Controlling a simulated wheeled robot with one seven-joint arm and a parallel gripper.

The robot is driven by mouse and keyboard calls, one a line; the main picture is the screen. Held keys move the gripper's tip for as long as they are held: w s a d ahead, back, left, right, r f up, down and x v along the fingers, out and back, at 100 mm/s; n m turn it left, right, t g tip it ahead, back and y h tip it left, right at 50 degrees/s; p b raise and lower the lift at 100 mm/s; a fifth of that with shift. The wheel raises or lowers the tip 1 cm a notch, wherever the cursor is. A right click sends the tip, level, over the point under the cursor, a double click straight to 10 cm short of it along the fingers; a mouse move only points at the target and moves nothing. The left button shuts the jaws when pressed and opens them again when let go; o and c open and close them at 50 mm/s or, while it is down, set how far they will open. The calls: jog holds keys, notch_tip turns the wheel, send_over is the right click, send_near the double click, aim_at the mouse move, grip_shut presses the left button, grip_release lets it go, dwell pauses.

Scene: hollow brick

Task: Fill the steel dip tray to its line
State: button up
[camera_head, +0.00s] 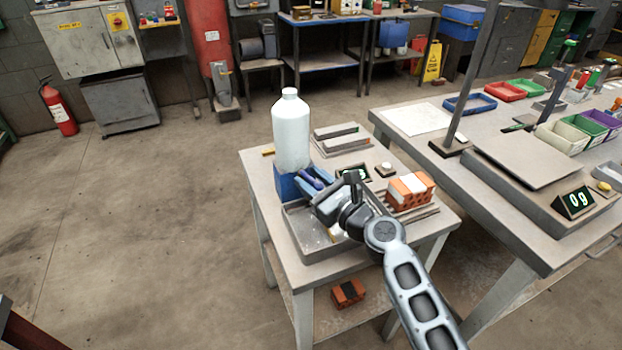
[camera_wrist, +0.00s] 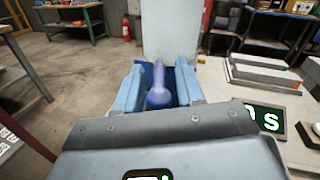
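The steel dip tray (camera_head: 292,240) sits at the front left of the small table, partly hidden by my arm; I cannot make out its line or any liquid in it. A large white bottle (camera_head: 291,130) stands upright behind it on a blue block (camera_head: 285,187); the bottle also fills the top middle of the wrist view (camera_wrist: 170,30). A purple lever (camera_wrist: 158,92) points from the block towards me. My gripper (camera_head: 312,180) is open, its light blue fingers (camera_wrist: 160,72) on either side of the lever, with gaps showing.
An orange hollow brick (camera_head: 408,192) with white parts lies right of my wrist. A timer (camera_wrist: 269,121) reading 0 s and a white button (camera_head: 385,169) stand behind. A scale (camera_head: 573,202) reading 0 g is on the bench at right. Another brick (camera_head: 347,293) lies on the lower shelf.

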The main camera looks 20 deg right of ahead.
jog(key=shift+w+a, duration=0.1)
jog(key=shift+w, duration=0.05)
jog(key=shift+c, duration=0.2)
grip_shut()
dwell(0.3)
